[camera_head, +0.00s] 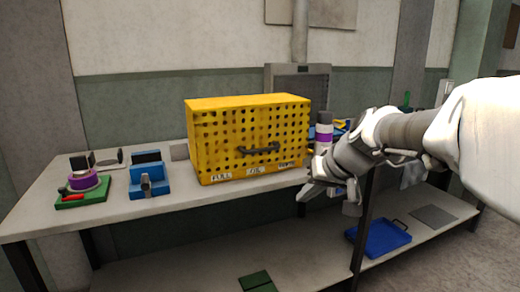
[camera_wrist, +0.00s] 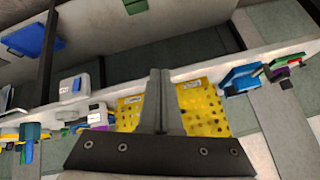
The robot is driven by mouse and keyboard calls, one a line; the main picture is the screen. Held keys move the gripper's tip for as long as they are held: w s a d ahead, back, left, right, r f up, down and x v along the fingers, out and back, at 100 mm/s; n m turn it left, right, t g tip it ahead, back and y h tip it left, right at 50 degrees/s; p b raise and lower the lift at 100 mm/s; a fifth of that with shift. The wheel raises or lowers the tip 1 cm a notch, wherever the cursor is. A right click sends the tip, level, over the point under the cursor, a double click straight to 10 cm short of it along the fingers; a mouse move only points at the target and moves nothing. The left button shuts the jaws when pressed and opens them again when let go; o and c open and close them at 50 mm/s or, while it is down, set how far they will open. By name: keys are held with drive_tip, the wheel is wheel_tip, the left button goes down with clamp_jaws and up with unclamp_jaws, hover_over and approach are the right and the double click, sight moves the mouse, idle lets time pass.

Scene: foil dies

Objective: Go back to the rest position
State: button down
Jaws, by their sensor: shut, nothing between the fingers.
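My gripper (camera_head: 308,196) is shut and empty, held just off the front edge of the workbench at the right of the yellow cabinet. In the wrist view its fingers (camera_wrist: 160,75) are together, with nothing between them. The yellow perforated cabinet (camera_head: 222,150) stands on the workbench (camera_head: 120,212), with a dark handle and white labels on its front. It also shows behind the fingers in the wrist view (camera_wrist: 205,105). My arm hides part of the bench's right side.
A blue fixture (camera_head: 149,178) and a green base with a purple ring (camera_head: 84,187) stand on the left of the bench. A purple-and-white cylinder (camera_head: 323,132) stands right of the cabinet. A blue tray (camera_head: 380,238) and a green block (camera_head: 257,282) lie on the lower shelf.

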drive_tip(key=s+d+f+g+h, duration=0.1)
drive_tip(key=s+d+f+h, duration=0.15)
drive_tip(key=s, duration=0.95)
drive_tip(key=s+d+f+h, duration=0.1)
drive_tip(key=s+f, duration=0.2)
drive_tip(key=s, duration=0.9)
wheel_tip(320, 180, up, 25)
drive_tip(key=p, duration=2.5)
drive_tip(key=shift+m, duration=0.4)
